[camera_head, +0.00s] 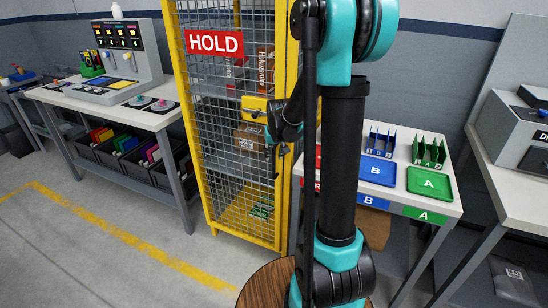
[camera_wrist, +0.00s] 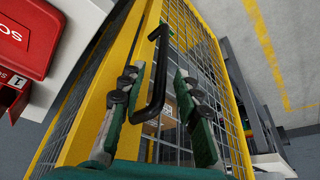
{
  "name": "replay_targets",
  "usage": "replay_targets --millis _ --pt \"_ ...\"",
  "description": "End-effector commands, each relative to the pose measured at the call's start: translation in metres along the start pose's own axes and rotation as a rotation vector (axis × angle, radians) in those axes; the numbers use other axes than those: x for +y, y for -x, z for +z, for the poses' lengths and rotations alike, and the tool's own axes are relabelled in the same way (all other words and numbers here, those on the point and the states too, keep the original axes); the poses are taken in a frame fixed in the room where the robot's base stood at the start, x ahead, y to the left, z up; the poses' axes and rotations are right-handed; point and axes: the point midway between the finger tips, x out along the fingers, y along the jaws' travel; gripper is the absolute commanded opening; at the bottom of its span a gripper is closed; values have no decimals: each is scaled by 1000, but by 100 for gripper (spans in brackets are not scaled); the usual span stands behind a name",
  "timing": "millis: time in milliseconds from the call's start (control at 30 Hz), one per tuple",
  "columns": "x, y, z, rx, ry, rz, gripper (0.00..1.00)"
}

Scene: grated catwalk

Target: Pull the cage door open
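The cage door (camera_head: 215,130) is a yellow frame with grey wire mesh and a red HOLD sign (camera_head: 214,43). It stands upright in the head view and looks closed against the cage. A yellow latch box (camera_head: 254,108) is at its right edge. In the wrist view the door's mesh (camera_wrist: 205,60) fills the middle, with a black bar handle (camera_wrist: 158,85) on it. My gripper (camera_wrist: 157,78) is open, its green fingers on either side of the handle. The handle lies nearer the left finger; contact is unclear. In the head view my arm partly hides the gripper (camera_head: 277,140).
A workbench (camera_head: 150,118) with a control console (camera_head: 120,60) and bins stands left of the cage. A table (camera_head: 450,205) with blue and green trays (camera_head: 430,184) is at right. A grey device (camera_head: 510,125) sits farther right. The floor (camera_head: 90,250) at front left is clear.

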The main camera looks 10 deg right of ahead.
Motion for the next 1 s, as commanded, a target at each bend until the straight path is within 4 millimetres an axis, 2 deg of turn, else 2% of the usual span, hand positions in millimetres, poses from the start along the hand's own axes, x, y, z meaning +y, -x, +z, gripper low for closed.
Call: replay_targets --millis 200,533,800,1000 --pt "0 -15 0 0 0 0 32" --pt "0 -17 0 0 0 0 32" --pt "0 -17 0 0 0 0 0" --pt "0 -17 0 0 0 0 0"
